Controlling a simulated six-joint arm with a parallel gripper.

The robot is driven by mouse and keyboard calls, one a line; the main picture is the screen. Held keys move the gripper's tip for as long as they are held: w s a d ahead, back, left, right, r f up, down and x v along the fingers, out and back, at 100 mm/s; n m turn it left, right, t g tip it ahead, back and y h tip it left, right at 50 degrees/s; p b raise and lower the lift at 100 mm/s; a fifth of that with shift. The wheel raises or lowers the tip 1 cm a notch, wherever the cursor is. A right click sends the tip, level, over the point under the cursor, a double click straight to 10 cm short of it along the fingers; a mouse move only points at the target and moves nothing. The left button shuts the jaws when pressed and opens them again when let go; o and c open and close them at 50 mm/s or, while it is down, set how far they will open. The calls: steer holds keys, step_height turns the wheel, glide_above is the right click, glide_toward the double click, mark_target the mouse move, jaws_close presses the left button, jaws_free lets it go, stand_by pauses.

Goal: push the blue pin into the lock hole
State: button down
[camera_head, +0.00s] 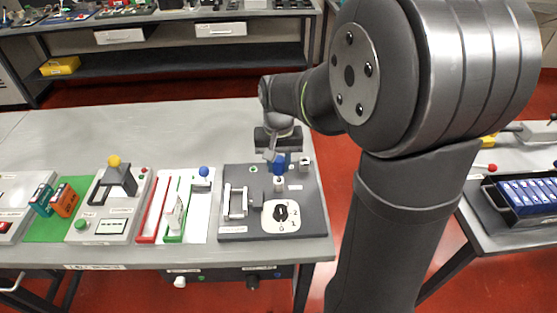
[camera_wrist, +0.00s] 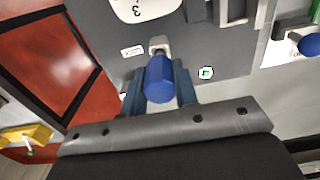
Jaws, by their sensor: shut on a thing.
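My gripper (camera_wrist: 159,72) is shut on the blue pin (camera_wrist: 159,80), with one finger on each side of it. In the head view the blue pin (camera_head: 280,163) shows under the gripper (camera_head: 278,155), over the back part of the dark grey panel (camera_head: 240,176). A small light grey block (camera_wrist: 159,43) lies right at the pin's far end in the wrist view; it also shows in the head view (camera_head: 279,184). The lock hole is not clearly visible. I cannot tell whether the pin touches the block or is inside it.
The panel also carries a white-faced dial (camera_head: 281,215), a bracketed lever (camera_head: 236,202) and a small block (camera_head: 305,163). To its left is a white tray with a blue-knobbed piece (camera_head: 204,172). The table's left rear (camera_head: 100,135) is clear.

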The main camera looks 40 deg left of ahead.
steer(key=shift+f, duration=1.5)
steer(key=c, duration=1.1)
jaws_free()
steer(key=shift+o, duration=0.2)
step_height(320, 180, up, 17)
steer(key=shift+r, duration=0.15)
step_height(320, 180, down, 17)
steer(key=shift+f, duration=0.2)
steer(key=shift+r, duration=0.1)
